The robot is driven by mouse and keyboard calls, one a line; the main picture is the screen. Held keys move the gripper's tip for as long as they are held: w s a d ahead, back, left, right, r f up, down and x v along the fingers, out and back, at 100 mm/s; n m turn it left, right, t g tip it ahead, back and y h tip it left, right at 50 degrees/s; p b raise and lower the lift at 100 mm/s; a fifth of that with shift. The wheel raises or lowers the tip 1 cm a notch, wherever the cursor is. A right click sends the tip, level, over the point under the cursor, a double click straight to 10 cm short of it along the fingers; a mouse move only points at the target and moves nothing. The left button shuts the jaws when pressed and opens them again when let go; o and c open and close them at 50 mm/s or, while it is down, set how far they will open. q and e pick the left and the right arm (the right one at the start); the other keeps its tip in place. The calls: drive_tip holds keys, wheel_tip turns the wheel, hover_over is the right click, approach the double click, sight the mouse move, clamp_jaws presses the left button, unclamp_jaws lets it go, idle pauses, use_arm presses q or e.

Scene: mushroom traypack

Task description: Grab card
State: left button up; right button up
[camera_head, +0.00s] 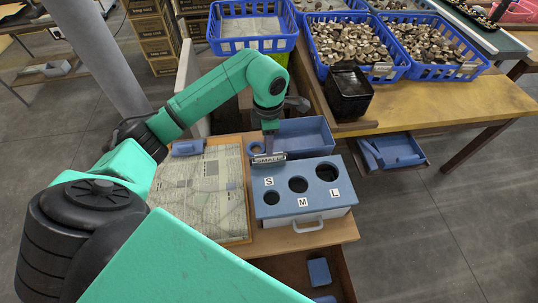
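A small white card (269,158) with dark lettering shows at the front left of an empty blue tray (305,143), just behind the sizing box. My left gripper (268,150) reaches down from above and its tips meet the card's upper edge. The fingers are too small to tell whether they are closed on it. Similar pale cards show on the fronts of the left mushroom crate (382,69) and the right mushroom crate (468,68). My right gripper is not in view.
The blue-topped sizing box (275,203) has holes marked S, M and L. A newspaper-lined board (203,190) lies left of it, with a blue block (187,147) at its back. A black container (348,92) stands behind. A lined blue crate (252,45) is at the back.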

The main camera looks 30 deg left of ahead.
sight(269, 159)
use_arm(q)
wheel_tip(269, 159, down, 4)
drive_tip(key=shift+d+f+p, duration=0.15)
drive_tip(key=shift+f+p, duration=0.05)
drive_tip(key=shift+p, duration=1)
drive_tip(key=shift+s+f, duration=0.15)
drive_tip(key=shift+f, duration=0.25)
clamp_jaws()
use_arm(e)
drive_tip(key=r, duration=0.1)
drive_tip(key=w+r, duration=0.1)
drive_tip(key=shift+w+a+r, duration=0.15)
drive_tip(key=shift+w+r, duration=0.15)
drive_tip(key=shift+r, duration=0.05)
